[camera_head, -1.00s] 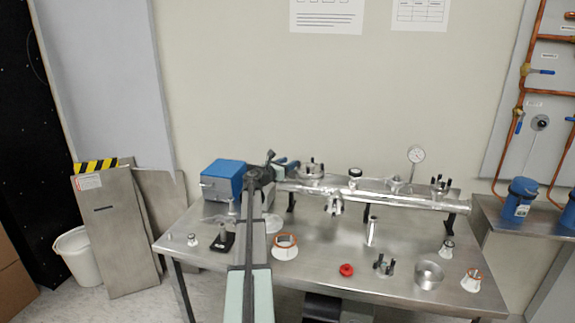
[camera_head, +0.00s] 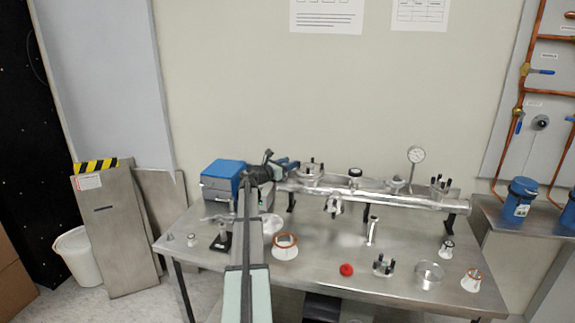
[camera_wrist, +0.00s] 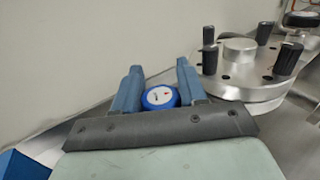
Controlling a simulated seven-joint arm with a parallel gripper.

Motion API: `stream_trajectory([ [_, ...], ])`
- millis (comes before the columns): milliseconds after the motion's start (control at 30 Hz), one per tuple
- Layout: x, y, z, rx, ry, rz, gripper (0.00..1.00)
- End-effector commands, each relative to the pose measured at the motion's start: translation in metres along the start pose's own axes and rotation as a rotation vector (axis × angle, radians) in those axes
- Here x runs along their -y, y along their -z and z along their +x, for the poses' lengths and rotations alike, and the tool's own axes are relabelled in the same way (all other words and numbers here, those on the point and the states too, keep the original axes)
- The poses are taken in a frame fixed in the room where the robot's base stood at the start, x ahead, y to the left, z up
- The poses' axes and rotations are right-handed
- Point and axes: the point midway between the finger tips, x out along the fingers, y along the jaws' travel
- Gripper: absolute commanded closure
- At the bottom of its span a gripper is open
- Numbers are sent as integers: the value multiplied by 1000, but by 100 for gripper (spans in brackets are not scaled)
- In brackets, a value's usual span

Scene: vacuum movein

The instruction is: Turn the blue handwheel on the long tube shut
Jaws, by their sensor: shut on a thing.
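The blue handwheel (camera_wrist: 160,97), with a white centre and a small red mark, sits between the two blue fingers of my gripper (camera_wrist: 158,88) in the wrist view. My gripper is shut on its rim. The long silver tube (camera_head: 385,198) runs across the back of the table in the head view. My gripper (camera_head: 287,164) is at the tube's left end there, and the handwheel is hidden or too small to make out.
A bolted flange (camera_wrist: 236,66) with black knobs stands close right of my gripper. A blue box (camera_head: 222,178) is left of it, and the wall is behind. A dial gauge (camera_head: 416,156) rises from the tube. Loose parts, including a red knob (camera_head: 347,270), lie on the table (camera_head: 320,262).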

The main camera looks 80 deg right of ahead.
Motion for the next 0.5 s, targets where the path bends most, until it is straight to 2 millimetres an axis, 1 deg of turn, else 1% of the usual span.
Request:
stream_trajectory([
  [100, 0, 0, 0, 0, 26, 0, 89],
  [367, 1, 0, 0, 0, 29, 0, 89],
  [400, 1, 0, 0, 0, 28, 0, 58],
  [467, 1, 0, 0, 0, 28, 0, 53],
  [500, 1, 0, 0, 0, 28, 0, 53],
])
